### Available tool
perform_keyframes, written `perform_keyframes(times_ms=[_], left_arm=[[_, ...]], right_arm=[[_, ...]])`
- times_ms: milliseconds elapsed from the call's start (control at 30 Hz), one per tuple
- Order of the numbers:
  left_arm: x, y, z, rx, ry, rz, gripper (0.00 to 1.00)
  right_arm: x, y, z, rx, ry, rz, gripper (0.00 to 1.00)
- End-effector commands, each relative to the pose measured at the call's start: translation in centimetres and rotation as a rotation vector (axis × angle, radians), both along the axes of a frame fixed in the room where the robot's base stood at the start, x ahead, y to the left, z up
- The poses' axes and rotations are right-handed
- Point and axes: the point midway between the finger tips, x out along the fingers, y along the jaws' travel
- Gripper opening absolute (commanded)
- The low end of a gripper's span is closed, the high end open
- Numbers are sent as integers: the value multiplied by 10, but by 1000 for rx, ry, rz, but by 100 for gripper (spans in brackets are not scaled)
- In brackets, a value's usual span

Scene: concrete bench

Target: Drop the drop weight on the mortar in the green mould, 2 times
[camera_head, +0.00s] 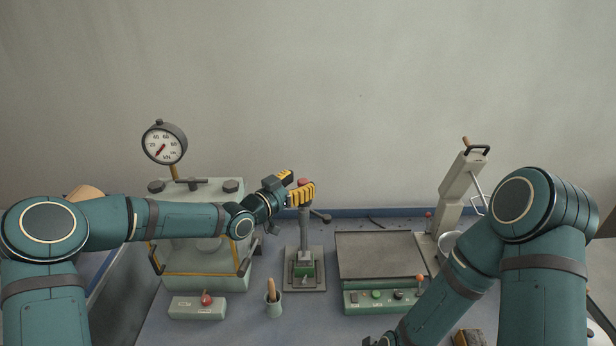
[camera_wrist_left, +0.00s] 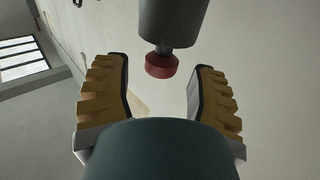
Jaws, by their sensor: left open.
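The mortar inside cannot be made out. A grey upright part (camera_head: 304,228) rises above the mould to a red knob (camera_head: 303,182) at the top. My left gripper (camera_head: 302,190) is up at this knob, partly covering it. In the left wrist view, the open left fingers (camera_wrist_left: 160,85) stand either side of the red knob (camera_wrist_left: 161,66) under a grey cylinder (camera_wrist_left: 172,22), with gaps. My right gripper (camera_head: 380,341) is cut off at the bottom edge.
A pressure gauge (camera_head: 164,142) tops a pale machine (camera_head: 205,275) at left. At right are a flat-topped table unit (camera_head: 380,255), a tall lever device (camera_head: 456,195) and a metal bowl (camera_head: 449,247).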

Motion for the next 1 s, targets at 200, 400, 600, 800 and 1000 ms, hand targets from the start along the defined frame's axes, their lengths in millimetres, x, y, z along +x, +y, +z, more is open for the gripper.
perform_keyframes(times_ms=[200,400,600,800,1000], left_arm=[[20,-20,0,-1,1,-1,58],[26,-26,0,1,1,0,58],[26,-26,0,1,1,0,58],[26,-26,0,1,1,0,4],[26,-26,-1,1,2,0,0]], right_arm=[[0,0,4,1,0,0,0],[0,0,5,1,0,0,0],[0,0,5,1,0,0,0],[0,0,5,1,0,0,0],[0,0,5,1,0,0,0]])
